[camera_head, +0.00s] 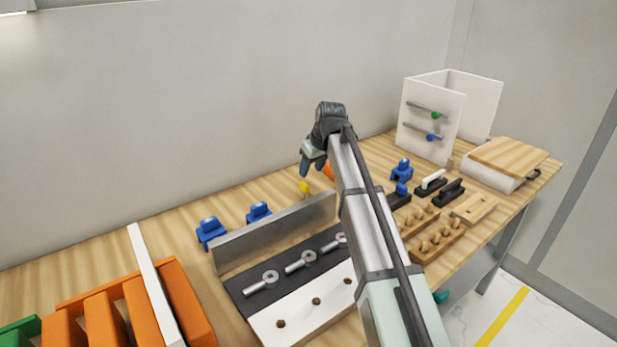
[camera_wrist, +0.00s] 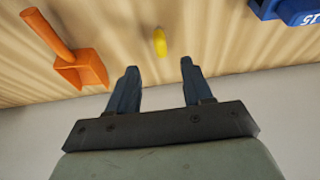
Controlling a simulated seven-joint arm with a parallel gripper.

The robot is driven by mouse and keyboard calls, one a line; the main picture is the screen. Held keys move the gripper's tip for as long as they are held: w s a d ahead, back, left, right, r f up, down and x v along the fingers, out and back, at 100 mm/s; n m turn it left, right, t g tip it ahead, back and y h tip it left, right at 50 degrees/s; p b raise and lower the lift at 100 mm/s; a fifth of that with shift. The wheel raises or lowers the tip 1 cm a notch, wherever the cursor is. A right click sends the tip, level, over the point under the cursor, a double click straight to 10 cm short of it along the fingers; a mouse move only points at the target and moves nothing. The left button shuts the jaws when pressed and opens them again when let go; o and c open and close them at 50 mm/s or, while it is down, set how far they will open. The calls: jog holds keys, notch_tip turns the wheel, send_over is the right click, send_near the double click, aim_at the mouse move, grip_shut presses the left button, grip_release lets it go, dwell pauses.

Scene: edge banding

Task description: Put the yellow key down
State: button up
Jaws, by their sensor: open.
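The yellow key (camera_head: 305,187) shows as a small yellow piece just below my gripper (camera_head: 306,168) in the head view, near the back of the wooden table. In the wrist view the yellow key (camera_wrist: 160,42) appears against the wood, beyond and between the tips of my gripper (camera_wrist: 157,65). The two dark fingers are spread apart, with nothing between them. The key appears clear of both fingers. I cannot tell its full shape or whether it stands or lies.
An orange tool with a handle (camera_wrist: 80,66) is left of the key in the wrist view. A blue part (camera_wrist: 290,10) is at upper right. In the head view a grey upright plate (camera_head: 275,234) stands in front, blue clips (camera_head: 211,232) to the left, wooden peg blocks (camera_head: 435,240) to the right.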

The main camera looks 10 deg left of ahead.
jog(key=shift+v, duration=1.75)
